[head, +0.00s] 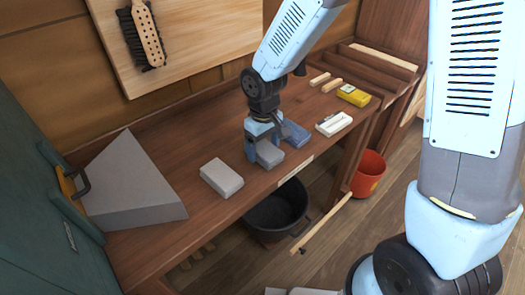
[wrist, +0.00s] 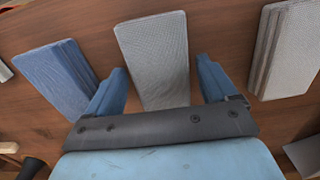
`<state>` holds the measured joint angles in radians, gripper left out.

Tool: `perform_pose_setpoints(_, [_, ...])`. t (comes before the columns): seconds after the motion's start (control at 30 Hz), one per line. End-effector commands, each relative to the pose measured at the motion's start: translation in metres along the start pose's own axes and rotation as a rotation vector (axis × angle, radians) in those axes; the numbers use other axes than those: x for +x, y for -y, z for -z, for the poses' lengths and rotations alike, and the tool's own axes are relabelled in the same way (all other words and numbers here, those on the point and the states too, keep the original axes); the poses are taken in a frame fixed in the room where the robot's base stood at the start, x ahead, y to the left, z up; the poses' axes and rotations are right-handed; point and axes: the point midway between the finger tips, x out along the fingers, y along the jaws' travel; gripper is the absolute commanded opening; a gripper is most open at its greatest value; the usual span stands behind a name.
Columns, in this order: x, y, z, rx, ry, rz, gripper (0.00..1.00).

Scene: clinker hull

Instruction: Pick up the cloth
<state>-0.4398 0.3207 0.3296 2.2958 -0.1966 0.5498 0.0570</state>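Three cloth-like pieces lie in a row on the wooden bench, and I cannot tell which one the task means. A grey woven-textured piece (wrist: 155,55) lies between the fingers of my gripper (wrist: 162,66); it also shows in the head view (head: 269,156). A blue folded cloth (wrist: 55,75) lies just left of my gripper in the wrist view and shows in the head view (head: 294,133). A pale grey folded one (wrist: 285,48) lies on the other side, also in the head view (head: 222,179). My gripper (head: 264,148) is open, pointing down; no grip shows.
A grey wedge-shaped block (head: 135,185) stands at the bench's left end. A white item (head: 334,123) and a yellow box (head: 353,95) lie to the right. A black bucket (head: 275,212) and a red bucket (head: 367,175) stand below the bench. A brush (head: 142,35) hangs behind.

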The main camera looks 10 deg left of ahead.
Motion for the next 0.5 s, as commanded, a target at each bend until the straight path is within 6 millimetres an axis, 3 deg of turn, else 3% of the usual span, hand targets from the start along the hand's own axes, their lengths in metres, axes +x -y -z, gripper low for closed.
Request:
perform_pose_setpoints(0.07, [-0.0001, -0.0001, -0.0001, 0.0, 0.0, 0.0, 0.78])
perform_pose_setpoints(0.5, [-0.0001, -0.0004, -0.0002, 0.001, 0.0, 0.0, 0.36])
